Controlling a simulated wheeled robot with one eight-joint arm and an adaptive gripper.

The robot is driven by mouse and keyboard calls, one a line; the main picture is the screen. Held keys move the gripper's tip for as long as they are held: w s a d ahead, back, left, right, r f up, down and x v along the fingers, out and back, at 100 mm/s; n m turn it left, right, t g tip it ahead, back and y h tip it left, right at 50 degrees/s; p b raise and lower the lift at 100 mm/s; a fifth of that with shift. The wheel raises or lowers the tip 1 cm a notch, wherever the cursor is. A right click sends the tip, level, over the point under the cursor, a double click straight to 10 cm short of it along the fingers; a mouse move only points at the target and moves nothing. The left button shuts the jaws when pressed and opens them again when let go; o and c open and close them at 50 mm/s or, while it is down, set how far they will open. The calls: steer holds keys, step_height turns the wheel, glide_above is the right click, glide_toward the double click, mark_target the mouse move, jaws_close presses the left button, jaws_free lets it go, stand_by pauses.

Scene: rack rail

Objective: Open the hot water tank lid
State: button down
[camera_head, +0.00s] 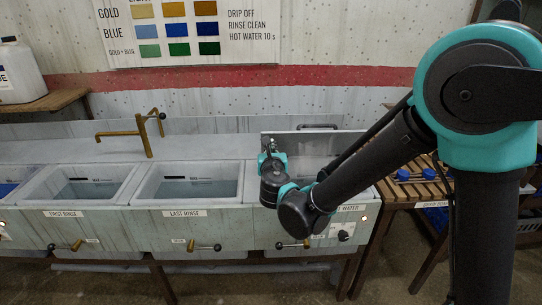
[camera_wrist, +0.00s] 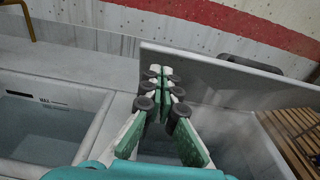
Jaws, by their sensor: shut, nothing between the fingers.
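The hot water tank lid (camera_head: 300,145) is a grey panel standing raised at the back of the right-hand tank, with a dark handle (camera_head: 318,127) at its top edge. In the wrist view the lid (camera_wrist: 215,75) leans up behind the open tank (camera_wrist: 235,130), and its handle (camera_wrist: 252,66) shows beyond the edge. My gripper (camera_head: 267,148) is at the left end of the lid. In the wrist view its green-padded fingers (camera_wrist: 161,74) are shut and empty, overlapping the lid's left part; I cannot tell whether they touch it. My arm hides much of the tank front.
The last rinse tank (camera_head: 139,203) and first rinse tank (camera_head: 38,200) stand open to the left. A brass tap (camera_head: 146,135) rises behind them. A slatted wooden table (camera_head: 425,190) with blue-lidded items is at the right, partly behind my arm. A wall rises behind the counter.

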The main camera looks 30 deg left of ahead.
mark_target(270, 133)
steer(key=shift+w+a+r, duration=0.35)
steer(key=shift+w+r, duration=0.15)
steer(key=shift+w, duration=0.05)
steer(key=shift+w+a+r, duration=0.3)
steer(key=shift+w+r, duration=0.25)
steer(key=shift+r, duration=0.1)
steer(key=w+a+r+g, duration=0.1)
steer(key=w+a+r, duration=0.1)
steer(key=w, duration=0.4)
steer(key=w+a+r+g+h, duration=0.1)
steer(key=w+a+r, duration=0.2)
steer(key=w+a, duration=0.2)
steer(key=w+a+r+g+h, duration=0.1)
steer(key=w+a+r, duration=0.2)
steer(key=w, duration=0.4)
steer(key=shift+w+a+g, duration=0.3)
steer(key=shift+a, duration=0.45)
